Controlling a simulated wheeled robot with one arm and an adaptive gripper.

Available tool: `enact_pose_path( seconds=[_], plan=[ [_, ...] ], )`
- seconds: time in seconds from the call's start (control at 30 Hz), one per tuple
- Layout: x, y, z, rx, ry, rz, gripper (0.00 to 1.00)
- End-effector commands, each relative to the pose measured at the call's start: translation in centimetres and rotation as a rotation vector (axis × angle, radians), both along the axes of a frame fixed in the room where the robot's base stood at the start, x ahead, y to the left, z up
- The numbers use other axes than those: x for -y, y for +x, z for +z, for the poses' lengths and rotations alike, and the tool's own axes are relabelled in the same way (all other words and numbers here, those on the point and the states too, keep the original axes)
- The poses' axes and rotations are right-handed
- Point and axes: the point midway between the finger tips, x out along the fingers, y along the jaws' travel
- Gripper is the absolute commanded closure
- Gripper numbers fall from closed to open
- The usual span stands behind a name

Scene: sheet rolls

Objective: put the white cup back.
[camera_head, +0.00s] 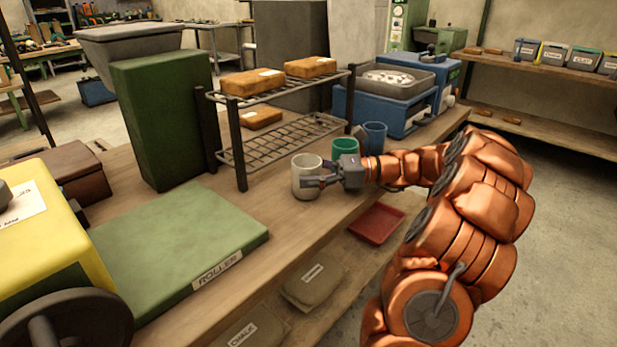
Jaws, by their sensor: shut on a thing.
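The white cup (306,170) is upright at the front part of the wooden bench, just right of the wire rack's front leg. My gripper (322,180) reaches in from the right and is shut on the white cup, with a finger across its right side. I cannot tell whether the cup's base touches the bench. A green cup (344,147) stands just behind my gripper, partly hidden by it. A blue cup (374,136) stands behind and to the right of the green one.
A black wire rack (283,142) with brown blocks stands left of and behind the cups. A green slab labelled ROLLER (180,250) lies front left. A blue bin (385,105) stands behind the cups. A red tray (376,224) sits on the lower shelf. Bare bench (277,212) lies before the white cup.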

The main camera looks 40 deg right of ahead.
Motion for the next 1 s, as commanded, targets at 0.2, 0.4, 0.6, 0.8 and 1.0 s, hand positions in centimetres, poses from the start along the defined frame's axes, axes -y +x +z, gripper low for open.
enact_pose_path(
  seconds=[0.2, 0.4, 0.6, 0.8, 1.0],
  plan=[
    [0.03, -0.01, -0.17, 0.0, 0.0, -0.001, 0.7],
    [0.04, 0.0, -0.41, 0.0, 0.002, -0.001, 0.7],
    [0.05, -0.01, -0.5, 0.0, 0.001, -0.001, 0.23],
    [0.04, -0.02, -0.5, 0.0, 0.001, -0.001, 0.23],
    [0.8, -0.4, -0.07, 0.001, 0.001, -0.003, 0.23]
  ],
)
